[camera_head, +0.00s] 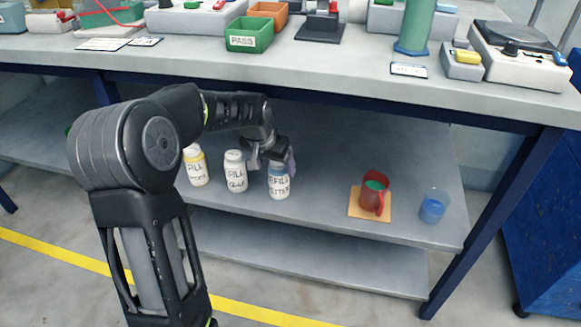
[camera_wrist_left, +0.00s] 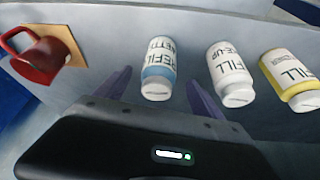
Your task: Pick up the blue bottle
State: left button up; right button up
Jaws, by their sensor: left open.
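The blue bottle (camera_head: 279,183) stands on the upper shelf under the bench, the rightmost of three labelled bottles. It has a white label band and blue parts. In the left wrist view the blue bottle (camera_wrist_left: 158,70) lies between the two purple fingers, with a gap on each side. The arm hides part of the bottle's top in the head view. My right gripper is not in view.
A white bottle (camera_head: 236,173) and a yellow bottle (camera_head: 196,167) stand left of the blue one. The bench top (camera_head: 200,48) overhangs the shelf.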

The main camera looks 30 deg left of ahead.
pick_arm(q)
jog(key=shift+w, duration=0.4)
jog(key=shift+s, duration=0.1)
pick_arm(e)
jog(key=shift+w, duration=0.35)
pick_arm(q)
jog(key=shift+b+x, duration=0.45)
jog(key=shift+x, duration=0.55)
jog(key=shift+f, duration=0.3)
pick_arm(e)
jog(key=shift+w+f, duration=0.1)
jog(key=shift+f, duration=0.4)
pick_arm(q)
jog(key=shift+f, duration=0.1)
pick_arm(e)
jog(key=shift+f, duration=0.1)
pick_arm(q)
jog(key=b+x, duration=0.2)
jog(key=x, duration=0.2)
jog(key=shift+f+b, duration=0.2)
jog(key=shift+b, duration=0.2)
jog(key=shift+w+a+f, duration=0.1)
jog(key=shift+w+f, duration=0.2)
jog(key=shift+w, duration=0.05)
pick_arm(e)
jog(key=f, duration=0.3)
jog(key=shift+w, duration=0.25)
